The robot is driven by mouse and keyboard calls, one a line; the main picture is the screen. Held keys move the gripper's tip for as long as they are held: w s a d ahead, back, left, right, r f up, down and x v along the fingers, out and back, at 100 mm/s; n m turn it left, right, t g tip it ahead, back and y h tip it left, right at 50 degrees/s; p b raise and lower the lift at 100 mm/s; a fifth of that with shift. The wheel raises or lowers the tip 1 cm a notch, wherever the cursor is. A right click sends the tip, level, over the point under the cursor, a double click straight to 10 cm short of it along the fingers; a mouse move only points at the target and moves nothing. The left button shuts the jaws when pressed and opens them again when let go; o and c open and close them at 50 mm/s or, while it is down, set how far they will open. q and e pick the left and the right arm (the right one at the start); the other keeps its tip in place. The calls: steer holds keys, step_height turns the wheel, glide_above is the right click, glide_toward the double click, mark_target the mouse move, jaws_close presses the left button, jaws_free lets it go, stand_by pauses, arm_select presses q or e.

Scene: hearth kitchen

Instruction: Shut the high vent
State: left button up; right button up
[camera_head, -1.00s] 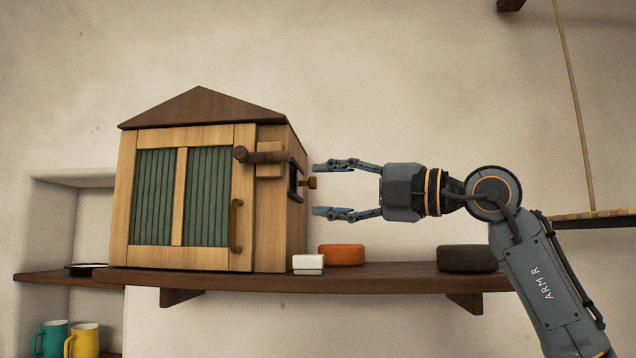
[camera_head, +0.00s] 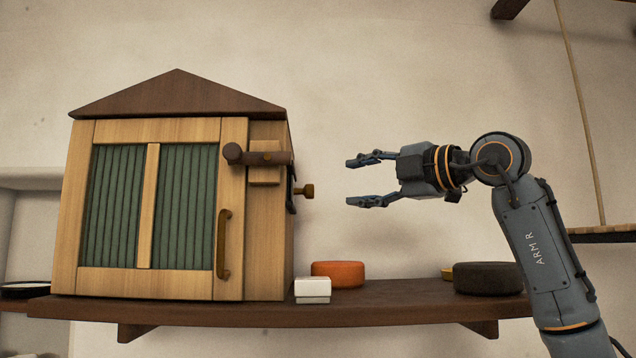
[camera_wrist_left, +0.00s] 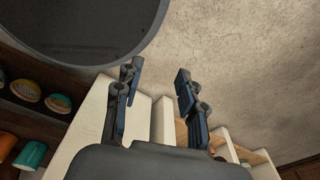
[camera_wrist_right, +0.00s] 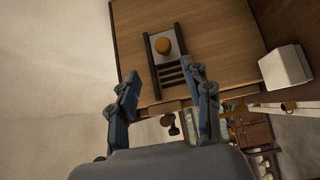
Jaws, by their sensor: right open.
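The vent is on the right side wall of a house-shaped wooden cabinet (camera_head: 270,225). In the right wrist view it is a pale sliding plate (camera_wrist_right: 166,55) between two dark rails, with a round wooden knob (camera_wrist_right: 162,45). Dark slats with gaps (camera_wrist_right: 171,75) show uncovered beside the plate. In the head view the knob (camera_head: 305,191) sticks out to the right. My right gripper (camera_head: 352,182) is open and empty, to the right of the knob and apart from it, fingers pointing at it. My left gripper (camera_wrist_left: 157,80) shows only in its wrist view, fingers apart and empty.
The cabinet stands on a dark shelf (camera_head: 400,305). A white box (camera_head: 313,290), an orange round thing (camera_head: 338,274) and a dark round thing (camera_head: 488,278) sit on the shelf below my right gripper. The cabinet front has a door handle (camera_head: 223,244) and a wooden latch bar (camera_head: 262,157).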

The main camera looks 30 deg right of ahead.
mark_target(312, 192)
arm_select(q)
step_height(312, 192, up, 4)
steer(key=w+p, duration=0.3)
steer(key=p, duration=0.1)
arm_select(e)
steer(key=x, duration=1)
steer(key=shift+w+a+f, duration=0.2)
steer(key=shift+w+f, duration=0.1)
steer(key=shift+f, duration=0.05)
steer(key=shift+c, duration=0.9)
jaws_close()
steer(key=shift+s+a+f+b, duration=0.1)
steer(key=shift+s+a+b, duration=0.2)
steer(key=shift+b, duration=0.35)
arm_select(q)
steer(key=s+f+b, duration=0.1)
steer(key=f, duration=0.1)
steer(key=s+f+b, duration=0.1)
steer(key=f+b, duration=0.1)
steer(key=shift+s, duration=0.2)
arm_select(e)
steer(key=shift+g, duration=0.3)
steer(key=s+a, duration=0.2)
steer(key=s, duration=0.1)
steer(key=s+a, duration=0.1)
steer(key=shift+s, duration=0.25)
